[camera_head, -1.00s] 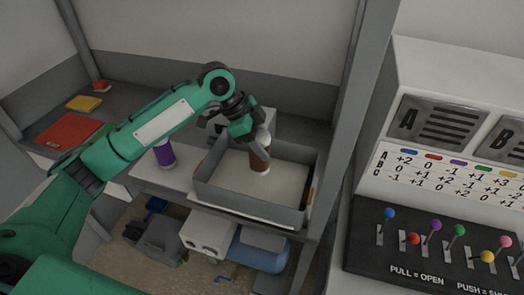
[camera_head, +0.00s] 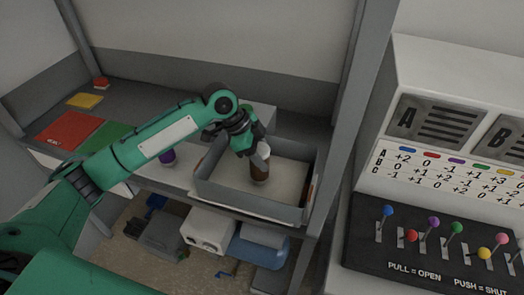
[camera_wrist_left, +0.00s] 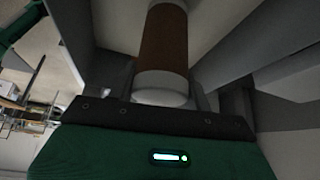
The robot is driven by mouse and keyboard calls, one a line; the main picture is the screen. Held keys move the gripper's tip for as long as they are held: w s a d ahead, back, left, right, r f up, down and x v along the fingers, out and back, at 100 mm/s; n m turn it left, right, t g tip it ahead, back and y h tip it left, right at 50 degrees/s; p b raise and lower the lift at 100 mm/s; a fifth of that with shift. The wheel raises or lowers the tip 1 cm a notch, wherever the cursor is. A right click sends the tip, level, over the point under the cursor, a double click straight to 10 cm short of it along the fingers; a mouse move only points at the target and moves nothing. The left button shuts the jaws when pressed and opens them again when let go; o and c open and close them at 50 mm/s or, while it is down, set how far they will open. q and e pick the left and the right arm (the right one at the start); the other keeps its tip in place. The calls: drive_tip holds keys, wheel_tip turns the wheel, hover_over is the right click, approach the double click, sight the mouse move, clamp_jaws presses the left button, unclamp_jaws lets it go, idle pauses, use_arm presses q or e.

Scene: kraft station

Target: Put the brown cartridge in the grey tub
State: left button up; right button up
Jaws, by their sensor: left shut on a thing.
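The brown cartridge (camera_head: 259,167) has pale ends and is roughly upright, slightly tilted, within the walls of the grey tub (camera_head: 252,204) in the head view. My left gripper (camera_head: 254,152) is shut on the cartridge near its upper part. In the left wrist view the brown cartridge (camera_wrist_left: 163,50) lies between the fingers. I cannot tell whether its lower end touches the tub's floor. My right gripper is not in view.
A red mat (camera_head: 68,130) and a green mat (camera_head: 107,136) lie further left. A lever panel (camera_head: 440,245) stands at right. Boxes (camera_head: 207,230) sit below.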

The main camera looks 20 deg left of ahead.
use_arm(q)
drive_tip(key=o, duration=1.1)
drive_tip(key=shift+r, duration=0.55)
drive_tip(key=b+v, duration=0.2)
drive_tip(key=v, duration=1)
drive_tip(key=shift+r, duration=0.15)
